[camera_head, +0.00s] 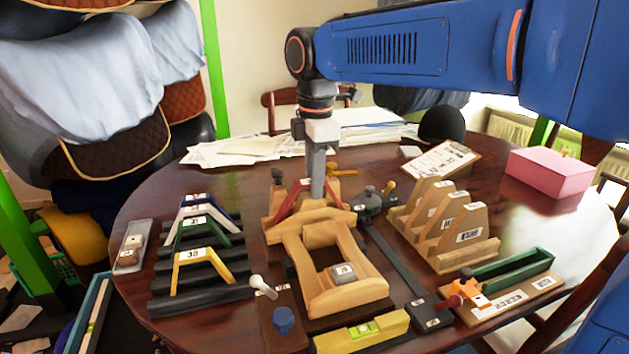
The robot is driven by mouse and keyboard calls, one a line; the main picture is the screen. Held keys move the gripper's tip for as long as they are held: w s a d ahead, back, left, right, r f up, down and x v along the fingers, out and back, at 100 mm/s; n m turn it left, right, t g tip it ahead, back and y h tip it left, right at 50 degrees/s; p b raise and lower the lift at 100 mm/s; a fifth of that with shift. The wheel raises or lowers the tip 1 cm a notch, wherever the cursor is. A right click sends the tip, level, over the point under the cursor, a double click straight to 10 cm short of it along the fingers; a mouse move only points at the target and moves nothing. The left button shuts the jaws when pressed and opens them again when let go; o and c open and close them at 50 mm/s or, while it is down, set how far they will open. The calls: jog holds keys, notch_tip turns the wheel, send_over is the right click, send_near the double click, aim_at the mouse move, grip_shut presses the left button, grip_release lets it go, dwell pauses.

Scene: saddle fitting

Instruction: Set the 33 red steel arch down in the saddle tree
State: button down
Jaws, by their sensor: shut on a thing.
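The red steel arch (289,204) is a narrow red bent bar at the front of the wooden saddle tree (304,262). My gripper (317,194) points straight down and is shut on the arch near its top. The arch's left leg shows against the pale wood; much of the rest is hidden behind my gripper and the wood. I cannot tell whether the arch is fully seated or slightly above the wood. Its number is not visible.
Wooden templates (455,236), a green trough (510,265) and a clipboard (440,160) lie right. A pink box (549,172) stands far right.

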jog(key=shift+s+d+f, duration=0.1)
jog(key=shift+s+f, duration=0.15)
jog(key=shift+f, duration=0.85)
jog(key=shift+s+d+f, duration=0.1)
jog(key=shift+s+f, duration=0.15)
jog(key=shift+f, duration=0.8)
dwell(2.8)
jog(key=c, duration=1.5)
grip_release()
jog(key=shift+c, duration=0.2)
jog(key=c, duration=0.3)
jog(key=shift+a, duration=0.1)
jog(key=shift+w+a+r, duration=0.1)
jog(key=shift+w+r, duration=0.05)
jog(key=shift+r, duration=0.75)
jog(key=shift+w+a+r, duration=0.1)
jog(key=shift+r, duration=0.75)
jog(key=shift+o, duration=1.3)
jog(key=shift+w+r, duration=0.1)
jog(key=shift+r, duration=0.4)
